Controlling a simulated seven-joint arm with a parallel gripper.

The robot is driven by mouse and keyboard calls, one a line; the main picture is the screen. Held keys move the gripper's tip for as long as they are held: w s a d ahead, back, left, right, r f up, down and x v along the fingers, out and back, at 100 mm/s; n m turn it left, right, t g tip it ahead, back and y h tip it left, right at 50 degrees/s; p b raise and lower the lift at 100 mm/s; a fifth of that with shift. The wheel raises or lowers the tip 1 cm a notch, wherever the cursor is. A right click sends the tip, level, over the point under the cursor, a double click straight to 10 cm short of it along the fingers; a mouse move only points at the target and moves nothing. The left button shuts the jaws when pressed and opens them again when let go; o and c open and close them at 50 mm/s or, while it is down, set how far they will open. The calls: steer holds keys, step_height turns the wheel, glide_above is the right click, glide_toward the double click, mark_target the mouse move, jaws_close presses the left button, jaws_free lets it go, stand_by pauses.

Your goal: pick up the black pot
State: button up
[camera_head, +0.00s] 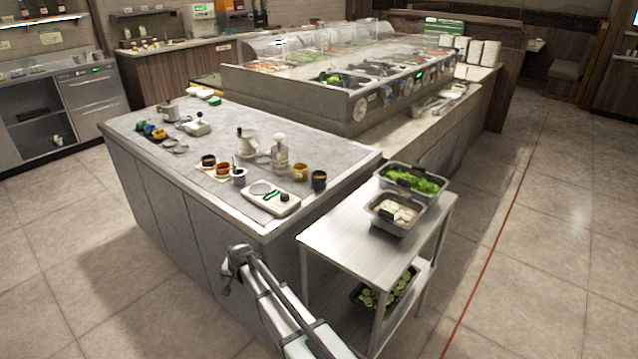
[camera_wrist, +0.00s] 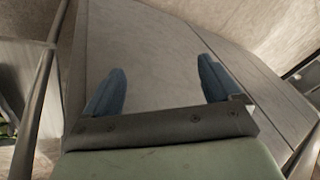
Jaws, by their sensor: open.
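A small black pot (camera_head: 319,180) stands upright on the grey counter (camera_head: 345,158) near its right edge, beside a yellow pot (camera_head: 300,172). Another dark pot (camera_head: 208,161) stands further left, behind an orange-brown pot (camera_head: 222,170). I cannot tell which of the two dark pots the task means. My gripper (camera_head: 236,264) is in front of the counter, apart from all the pots. In the wrist view its two blue fingers (camera_wrist: 158,88) are wide apart with nothing between them. The wrist view shows only panels beyond them, no pot.
A white scale (camera_head: 286,206) sits at the counter's front corner. A white grinder-like item (camera_head: 281,152) stands behind the pots. A steel cart (camera_head: 335,240) with food containers (camera_head: 395,228) stands right of my arm. A glass-covered food bar (camera_head: 290,88) lies behind.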

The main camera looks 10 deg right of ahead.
steer(key=w+a+r+m+t+y, duration=0.15)
steer(key=w+a+r, duration=0.25)
steer(key=r, duration=0.6)
steer(key=w+a+r+m, duration=0.3)
steer(key=w+a+r, duration=0.1)
steer(key=r, duration=0.6)
steer(key=w+a+r+m+t+y, duration=0.1)
steer(key=w+a+r+m, duration=0.3)
steer(key=r, duration=0.6)
steer(key=w+r+m, duration=0.2)
steer(key=w+r, duration=0.1)
steer(key=r, duration=0.6)
steer(key=w+r+m, duration=0.2)
steer(key=r, duration=0.7)
steer(key=m+g, duration=0.5)
steer(key=m, duration=0.3)
glide_above(319, 177)
steer(key=s+d, duration=0.1)
steer(key=s, duration=0.2)
steer(key=shift+n+h, duration=0.25)
steer(key=shift+h, duration=0.2)
step_height(319, 177, down, 18)
steer(key=shift+d+f, duration=0.1)
steer(key=shift+f, duration=0.1)
steer(key=shift+d+x, duration=0.1)
steer(key=shift+x, duration=1.2)
steer(key=shift+d+x, duration=0.15)
steer(key=shift+x, duration=1.15)
steer(key=shift+f, duration=0.1)
